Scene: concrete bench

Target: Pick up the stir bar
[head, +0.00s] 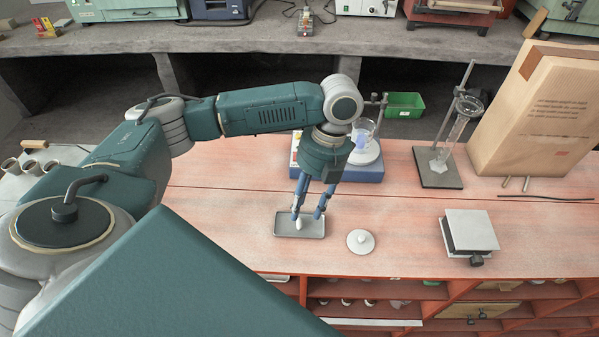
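A small white piece, apparently the stir bar (299,225), shows in the shallow grey tray (283,233) near the front of the bench. My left gripper (308,215) points down over the tray, with its two fingers apart. The white piece is below and close to the left finger's tip. I cannot tell whether they touch. The fingers partly cover the tray's back and right side. My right gripper is not in view.
A white round lid-like piece with a knob (361,243) lies right of the tray. Behind my gripper stands a blue-based stirrer (365,174) with a beaker (362,132).

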